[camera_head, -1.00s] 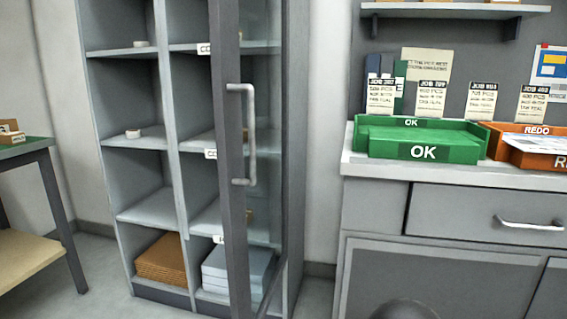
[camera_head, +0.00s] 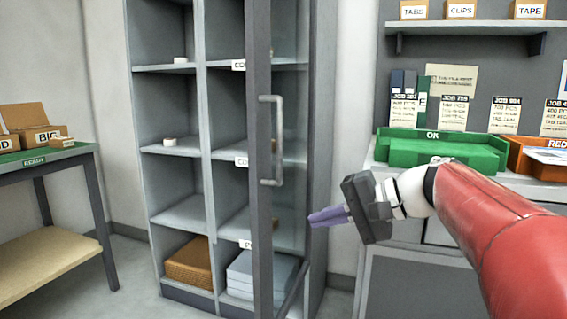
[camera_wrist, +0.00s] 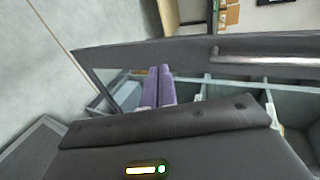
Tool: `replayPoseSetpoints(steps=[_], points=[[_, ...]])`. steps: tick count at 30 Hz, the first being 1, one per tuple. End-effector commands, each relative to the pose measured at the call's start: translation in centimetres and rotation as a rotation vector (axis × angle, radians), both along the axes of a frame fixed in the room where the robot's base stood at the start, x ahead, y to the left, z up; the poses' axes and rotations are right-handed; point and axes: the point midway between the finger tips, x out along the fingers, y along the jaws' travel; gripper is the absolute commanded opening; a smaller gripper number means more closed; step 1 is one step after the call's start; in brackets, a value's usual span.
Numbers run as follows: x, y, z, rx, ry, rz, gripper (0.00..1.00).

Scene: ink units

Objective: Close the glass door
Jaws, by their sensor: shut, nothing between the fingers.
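The glass door (camera_head: 260,230) of the grey cabinet stands open, swung out in front of the shelves and seen at a steep angle. Its pale bar handle (camera_head: 278,140) is on the near frame. In the wrist view the door frame (camera_wrist: 140,53) crosses the top, with the handle (camera_wrist: 265,60) at right. My gripper (camera_head: 311,220) is shut and empty, pointing left beside the door's glass, below and right of the handle. Its purple fingers (camera_wrist: 159,72) point toward the door frame in the wrist view. I cannot tell whether they touch the door.
The cabinet (camera_head: 180,212) holds tape rolls, a brown stack and grey-blue boxes. A grey counter (camera_head: 372,165) with a green tray (camera_head: 440,152) and an orange tray stands at right, behind my arm. A green-topped table (camera_head: 75,157) stands at left. Floor shows between table and cabinet.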

Motion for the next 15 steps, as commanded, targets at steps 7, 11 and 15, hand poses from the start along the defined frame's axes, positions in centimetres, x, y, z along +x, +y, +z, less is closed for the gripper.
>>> replayPoseSetpoints(steps=[7,11,15], points=[[4.7,-5.2,7.7,0.368,-0.129,0.046,0.00],[5.1,-5.6,8.8,0.414,-0.153,0.058,0.00],[5.6,-4.0,8.8,0.415,-0.153,0.060,0.00]])
